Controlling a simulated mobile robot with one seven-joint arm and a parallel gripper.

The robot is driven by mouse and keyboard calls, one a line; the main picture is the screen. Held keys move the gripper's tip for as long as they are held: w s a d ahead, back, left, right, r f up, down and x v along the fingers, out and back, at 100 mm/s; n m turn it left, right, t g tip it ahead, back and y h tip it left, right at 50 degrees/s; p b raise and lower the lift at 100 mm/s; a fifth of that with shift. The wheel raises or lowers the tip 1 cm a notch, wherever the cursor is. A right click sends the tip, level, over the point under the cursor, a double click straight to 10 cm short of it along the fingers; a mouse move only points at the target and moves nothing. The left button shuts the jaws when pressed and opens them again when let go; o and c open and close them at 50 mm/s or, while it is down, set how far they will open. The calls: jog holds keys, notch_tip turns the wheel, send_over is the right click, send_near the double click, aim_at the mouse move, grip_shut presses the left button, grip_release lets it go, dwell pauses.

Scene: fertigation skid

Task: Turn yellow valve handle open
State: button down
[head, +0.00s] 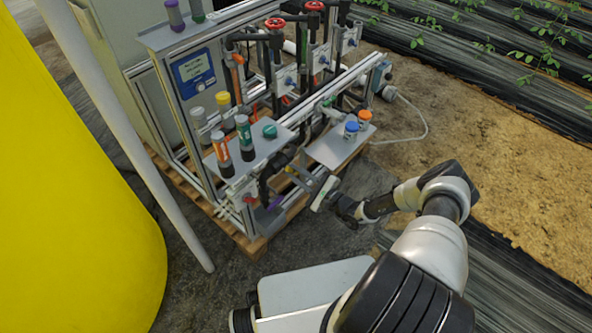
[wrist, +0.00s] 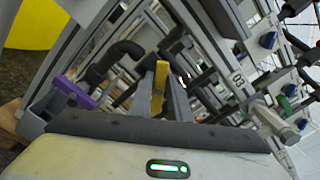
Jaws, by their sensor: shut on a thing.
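The yellow valve handle (wrist: 159,88) stands between the two grey fingers of my gripper (wrist: 161,80) in the wrist view. The fingers are shut on it, one on each side. In the head view my gripper (head: 298,176) reaches in at the low front of the skid. There the handle is mostly hidden by the fingers and the plate above. A purple handle (wrist: 75,92) on a similar valve lies to the left in the wrist view; it is apart from my fingers. The valve body under the yellow handle is hard to make out.
The skid's aluminium frame and dark pipes surround my gripper closely. Shelves with bottles (head: 244,135) and blue and orange caps (head: 351,128) sit above. Red handwheels (head: 275,24) are at the back. A yellow tank (head: 70,190) and white pole (head: 130,140) stand left.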

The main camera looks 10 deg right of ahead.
jog(key=n, duration=0.2)
jog(key=n+p, duration=0.1)
jog(key=n, duration=0.2)
jog(key=shift+s+a+f+n+p, duration=0.1)
jog(key=shift+a+f+n+p, duration=0.05)
jog(key=shift+f+n+p, duration=0.4)
jog(key=shift+n+p, duration=0.45)
jog(key=shift+n, duration=1.5)
jog(key=c, duration=1.7)
grip_release()
